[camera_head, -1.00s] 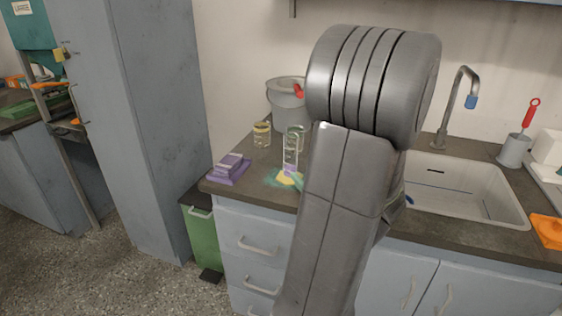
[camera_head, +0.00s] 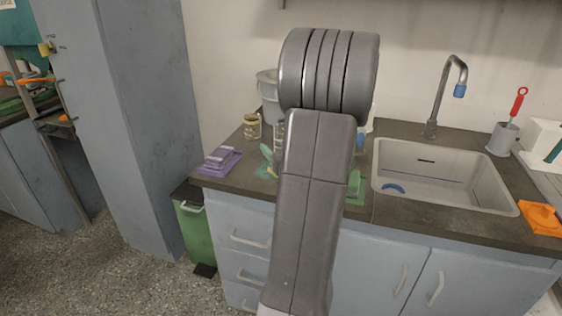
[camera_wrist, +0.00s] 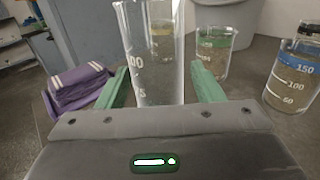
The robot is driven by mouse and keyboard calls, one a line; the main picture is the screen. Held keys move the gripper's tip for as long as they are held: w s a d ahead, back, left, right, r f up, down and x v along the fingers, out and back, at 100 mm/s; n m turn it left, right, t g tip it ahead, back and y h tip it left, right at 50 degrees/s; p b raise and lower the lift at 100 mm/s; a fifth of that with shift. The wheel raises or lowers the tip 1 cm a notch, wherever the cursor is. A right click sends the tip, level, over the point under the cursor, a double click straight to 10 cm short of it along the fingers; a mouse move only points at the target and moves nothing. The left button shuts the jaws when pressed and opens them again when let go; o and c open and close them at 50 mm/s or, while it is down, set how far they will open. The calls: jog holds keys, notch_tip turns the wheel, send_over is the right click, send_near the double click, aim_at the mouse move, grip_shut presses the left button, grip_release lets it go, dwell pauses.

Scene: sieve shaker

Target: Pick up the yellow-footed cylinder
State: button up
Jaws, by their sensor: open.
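The clear graduated cylinder (camera_wrist: 152,62) stands upright in the wrist view, between the two green fingers of my gripper (camera_wrist: 160,80). The fingers are apart, with a gap visible on each side of the cylinder. The gripper body hides its lower part and foot there. In the head view my arm hides most of the cylinder; only a narrow strip of clear glass (camera_head: 279,136) shows at the arm's left edge. A small yellow patch, likely its foot, shows low beside the arm.
A purple stack (camera_wrist: 78,88) lies left of the cylinder. Behind it are yellow-banded (camera_wrist: 161,40) and green-banded (camera_wrist: 213,52) beakers. A blue-banded beaker (camera_wrist: 293,78) stands right. A grey bucket (camera_head: 267,88) is at the wall; the sink (camera_head: 440,178) is right.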

jog(key=c, duration=1.2)
jog(key=shift+o, duration=0.2)
jog(key=shift+r, duration=0.1)
